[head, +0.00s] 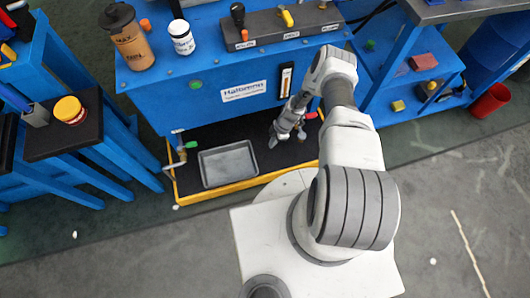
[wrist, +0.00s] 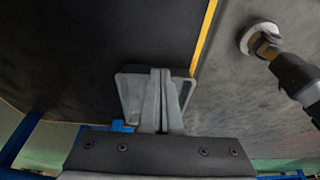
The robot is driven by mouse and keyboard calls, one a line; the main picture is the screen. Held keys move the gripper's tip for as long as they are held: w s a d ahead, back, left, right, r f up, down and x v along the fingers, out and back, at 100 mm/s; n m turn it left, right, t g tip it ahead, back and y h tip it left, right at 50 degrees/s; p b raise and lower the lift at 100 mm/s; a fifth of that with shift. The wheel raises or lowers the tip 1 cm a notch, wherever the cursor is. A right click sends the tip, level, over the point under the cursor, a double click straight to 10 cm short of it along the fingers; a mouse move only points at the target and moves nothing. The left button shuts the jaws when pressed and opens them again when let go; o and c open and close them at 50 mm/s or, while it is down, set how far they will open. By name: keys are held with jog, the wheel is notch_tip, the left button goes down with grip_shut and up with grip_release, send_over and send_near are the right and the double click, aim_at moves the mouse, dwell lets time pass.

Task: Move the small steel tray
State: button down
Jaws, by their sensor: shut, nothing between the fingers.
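The small steel tray (head: 228,165) is a shallow grey rectangular pan in the head view. It lies flat and empty on the dark mat (head: 190,186) of a low yellow-edged shelf in the blue stand. My gripper (head: 285,138) is to the right of the tray, apart from it, above the same shelf. In the wrist view, my gripper's fingers (wrist: 160,75) are pressed together with nothing between them. The tray does not show in the wrist view.
A green-tipped valve (head: 190,145) stands by the tray's left back corner. A red-tipped part (head: 311,115) is just right of my gripper. The blue cabinet (head: 215,95) rises behind the shelf, with bottles on top. Grey floor lies in front.

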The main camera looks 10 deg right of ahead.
jog(key=b+x, duration=0.4)
jog(key=x, duration=0.6)
jog(key=shift+f+b, duration=0.2)
jog(key=shift+b, duration=0.15)
jog(key=shift+a+r, duration=0.2)
jog(key=shift+a, duration=1.8)
